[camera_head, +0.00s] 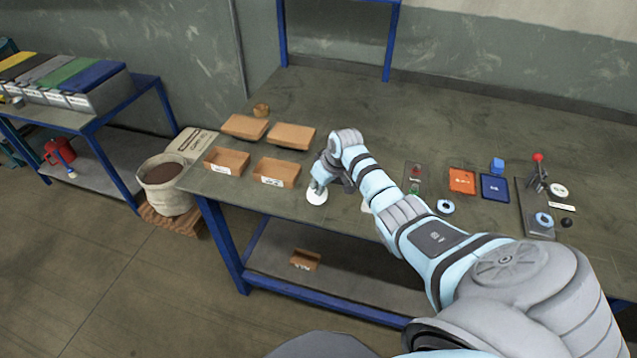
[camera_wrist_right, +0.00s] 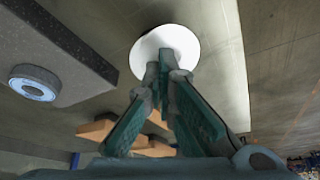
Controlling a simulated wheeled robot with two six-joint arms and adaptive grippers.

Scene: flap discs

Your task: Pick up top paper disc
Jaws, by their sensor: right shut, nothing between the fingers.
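My right gripper (camera_head: 317,186) reaches down over the table in the head view, directly at a white paper disc (camera_head: 317,198) near the front edge. In the right wrist view the fingers (camera_wrist_right: 166,68) are closed together, and their tips overlap the lower part of the white disc (camera_wrist_right: 170,42). Nothing shows gripped between them. I cannot tell whether the tips touch the disc or how many discs are there. My left gripper is in neither view.
Open cardboard boxes (camera_head: 276,172) stand left of my right gripper on the table (camera_head: 330,105). The table's back is clear.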

